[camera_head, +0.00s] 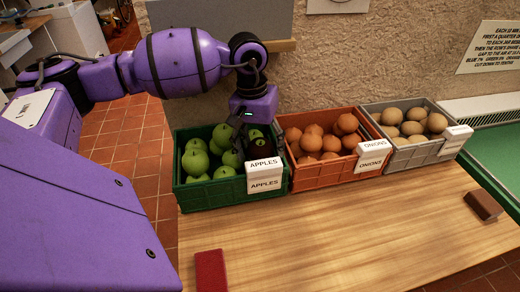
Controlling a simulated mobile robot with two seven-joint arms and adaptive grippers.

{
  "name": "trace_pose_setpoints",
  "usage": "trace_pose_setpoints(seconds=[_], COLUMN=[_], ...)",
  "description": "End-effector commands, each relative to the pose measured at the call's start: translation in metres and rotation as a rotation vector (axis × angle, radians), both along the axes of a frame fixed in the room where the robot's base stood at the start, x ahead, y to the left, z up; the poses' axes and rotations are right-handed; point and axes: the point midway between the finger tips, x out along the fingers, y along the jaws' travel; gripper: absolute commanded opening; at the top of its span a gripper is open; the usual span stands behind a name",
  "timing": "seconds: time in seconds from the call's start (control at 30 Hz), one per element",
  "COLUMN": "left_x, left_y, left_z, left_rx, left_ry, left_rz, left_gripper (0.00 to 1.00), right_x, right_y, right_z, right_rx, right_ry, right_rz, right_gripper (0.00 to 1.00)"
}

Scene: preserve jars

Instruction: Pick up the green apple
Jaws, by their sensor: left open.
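Several green apples (196,161) lie in a green crate (205,195) labelled APPLES, at the left end of the row of crates. My left gripper (258,140) points down over the right part of this crate, its dark fingers at the level of the apples. The wrist and fingers partly hide the apples there. The gripper is open; whether an apple lies between its fingers cannot be made out. My right gripper is not in view.
An orange crate of onions (310,180) stands right beside the apple crate, then a grey crate of potato-like produce (405,160). A red block (210,270) and a brown block (483,206) lie on the wooden table (350,235). Its middle is clear. A wall rises behind.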

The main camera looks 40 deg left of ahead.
Motion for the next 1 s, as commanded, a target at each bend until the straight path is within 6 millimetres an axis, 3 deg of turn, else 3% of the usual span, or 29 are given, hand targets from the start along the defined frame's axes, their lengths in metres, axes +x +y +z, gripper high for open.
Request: trace_pose_setpoints(seconds=[0.23, 0.6, 1.0], left_x=[0.0002, 0.0001, 0.001], left_y=[0.0, 0.0001, 0.0], left_z=[-0.0015, -0.0014, 0.0075], left_rx=[0.0, 0.0, -0.001], left_ry=[0.0, 0.0, -0.002], left_rz=[0.0, 0.001, 0.001], left_gripper=[0.63, 0.16, 0.15], right_x=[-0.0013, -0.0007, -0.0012], right_y=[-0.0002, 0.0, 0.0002], right_z=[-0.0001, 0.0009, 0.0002], right_rx=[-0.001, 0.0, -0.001], right_ry=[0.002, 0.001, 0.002], right_rz=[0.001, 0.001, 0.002], right_gripper=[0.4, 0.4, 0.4])
